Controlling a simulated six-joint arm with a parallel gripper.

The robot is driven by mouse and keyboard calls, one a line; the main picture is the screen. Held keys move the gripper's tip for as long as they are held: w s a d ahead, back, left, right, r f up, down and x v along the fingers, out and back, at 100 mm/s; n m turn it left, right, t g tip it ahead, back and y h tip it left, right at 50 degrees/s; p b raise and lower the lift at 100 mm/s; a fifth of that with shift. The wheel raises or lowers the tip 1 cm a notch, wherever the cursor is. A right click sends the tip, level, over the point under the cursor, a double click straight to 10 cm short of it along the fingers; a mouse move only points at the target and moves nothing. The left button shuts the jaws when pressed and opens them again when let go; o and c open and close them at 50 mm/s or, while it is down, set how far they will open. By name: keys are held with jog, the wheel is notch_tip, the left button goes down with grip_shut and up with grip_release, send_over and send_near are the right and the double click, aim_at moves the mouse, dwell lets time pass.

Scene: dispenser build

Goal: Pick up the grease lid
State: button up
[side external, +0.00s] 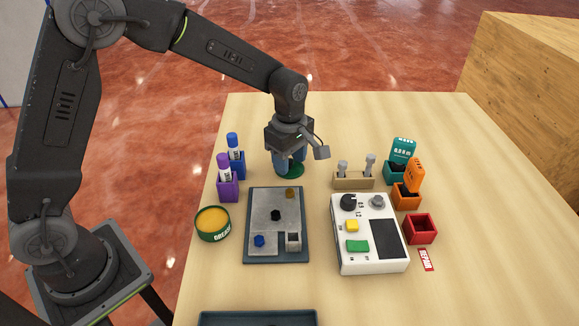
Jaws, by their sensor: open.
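The grease lid appears to be the dark green disc (297,171) lying on the table behind the grey plate. My gripper (290,165) points down directly over it, with its fingers low around or just above the disc. The jaws are open, and they hide part of the disc. I cannot tell whether the fingers touch it. The open green grease tin (213,236), with yellow grease inside, stands at the left edge of the table.
Purple (228,190) and blue (238,167) holders with tubes stand left of my gripper. A wooden holder (353,181) with two metal pegs is to its right. A grey plate (262,220) and a white control box (370,262) lie in front. The table behind is clear.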

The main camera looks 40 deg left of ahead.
jog(key=shift+c, duration=0.2)
grip_shut()
jog(key=shift+r, duration=0.15)
